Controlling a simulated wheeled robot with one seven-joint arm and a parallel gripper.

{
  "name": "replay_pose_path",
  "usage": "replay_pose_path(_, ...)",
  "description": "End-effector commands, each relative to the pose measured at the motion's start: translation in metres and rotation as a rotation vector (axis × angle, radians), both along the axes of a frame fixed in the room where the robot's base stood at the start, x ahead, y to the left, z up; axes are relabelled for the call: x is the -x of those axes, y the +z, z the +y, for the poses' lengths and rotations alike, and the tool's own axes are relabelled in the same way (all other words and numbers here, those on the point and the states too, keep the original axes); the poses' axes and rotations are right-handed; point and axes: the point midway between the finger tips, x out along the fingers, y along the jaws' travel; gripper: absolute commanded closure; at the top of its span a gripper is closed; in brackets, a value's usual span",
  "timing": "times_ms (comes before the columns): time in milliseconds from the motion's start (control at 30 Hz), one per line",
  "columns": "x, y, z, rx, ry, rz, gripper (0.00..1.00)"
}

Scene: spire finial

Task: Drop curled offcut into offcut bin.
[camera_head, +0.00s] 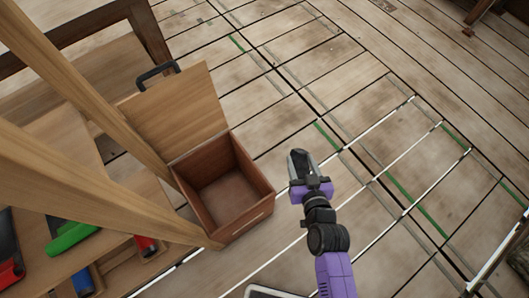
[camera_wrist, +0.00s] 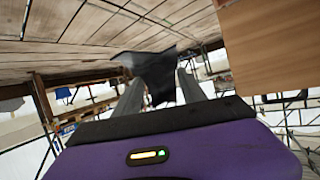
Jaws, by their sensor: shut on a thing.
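My gripper (camera_head: 300,163) is purple and black, and it is just right of the wooden offcut bin (camera_head: 258,207), apart from it. The bin is an open box with its lid (camera_head: 180,112) tipped back, and its inside looks empty. In the wrist view the gripper's fingers (camera_wrist: 161,85) are shut on a dark grey curled offcut (camera_wrist: 152,66), which bends and spreads out beyond the fingertips. In the head view the offcut (camera_head: 299,158) shows as a small dark piece at the fingertips.
A wooden trestle frame (camera_head: 85,185) stands left of the bin, its beams close to the bin's left side. Green, red and blue items (camera_head: 70,238) lie at the lower left.

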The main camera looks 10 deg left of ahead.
Motion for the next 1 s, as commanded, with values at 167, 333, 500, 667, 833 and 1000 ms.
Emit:
replay_pose_path(167,0.008,-0.029,0.099,-0.003,0.211,-0.004,1.0)
replay_pose_path(333,0.031,-0.041,0.178,-0.002,0.387,-0.008,1.0)
replay_pose_path(500,0.054,-0.046,0.229,-0.001,0.506,-0.011,1.0)
replay_pose_path(667,0.065,-0.047,0.249,-0.002,0.554,-0.013,1.0)
replay_pose_path(833,0.067,-0.053,0.252,0.0,0.562,-0.012,1.0)
replay_pose_path(1000,0.067,-0.069,0.251,0.0,0.56,-0.012,1.0)
